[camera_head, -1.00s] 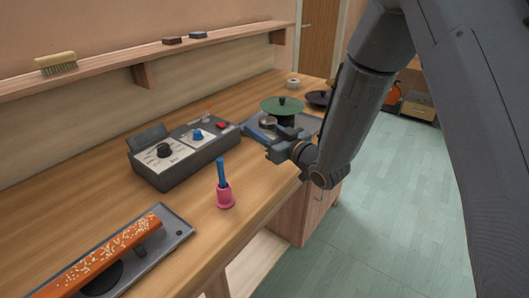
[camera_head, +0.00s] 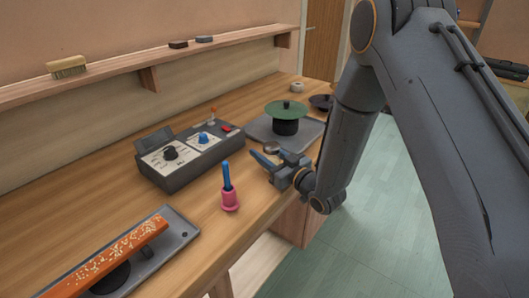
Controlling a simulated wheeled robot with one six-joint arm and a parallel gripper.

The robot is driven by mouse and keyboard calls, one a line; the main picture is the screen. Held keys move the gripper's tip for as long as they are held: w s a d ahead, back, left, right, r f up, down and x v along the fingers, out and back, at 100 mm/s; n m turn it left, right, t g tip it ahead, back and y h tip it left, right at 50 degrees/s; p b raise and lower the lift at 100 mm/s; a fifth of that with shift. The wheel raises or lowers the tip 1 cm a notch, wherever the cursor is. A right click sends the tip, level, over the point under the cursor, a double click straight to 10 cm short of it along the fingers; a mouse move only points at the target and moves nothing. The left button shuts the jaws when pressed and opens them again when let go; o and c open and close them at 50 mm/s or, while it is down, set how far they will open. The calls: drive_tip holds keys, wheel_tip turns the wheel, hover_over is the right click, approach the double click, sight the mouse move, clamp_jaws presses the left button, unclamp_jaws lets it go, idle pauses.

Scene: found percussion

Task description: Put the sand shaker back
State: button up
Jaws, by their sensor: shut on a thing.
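My gripper (camera_head: 266,157) is over the wooden workbench (camera_head: 195,222), reaching in from the right. It is shut on a small grey rounded thing (camera_head: 271,148), which I take for the sand shaker. The fingers hide part of it, and its full shape is too small to tell. Behind the gripper is a flat grey tray (camera_head: 258,128) with a green disc (camera_head: 286,109) on a dark drum-like base (camera_head: 285,127). The gripper is in front of this tray, towards the bench's near edge.
A pink holder with a blue handle (camera_head: 230,198) stands left of my gripper. A grey control box (camera_head: 185,165) is farther left. An orange speckled bar (camera_head: 110,262) lies across a grey tray (camera_head: 182,236) at the front left. A shelf with a brush (camera_head: 67,67) runs along the wall.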

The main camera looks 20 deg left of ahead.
drive_tip(key=shift+f, duration=0.15)
drive_tip(key=o, duration=1.2)
drive_tip(key=shift+s+d, duration=0.1)
drive_tip(key=shift+d, duration=0.1)
drive_tip(key=b+v, duration=0.2)
drive_tip(key=v, duration=0.9)
drive_tip(key=shift+s+d+b, duration=0.2)
drive_tip(key=shift+b, duration=0.15)
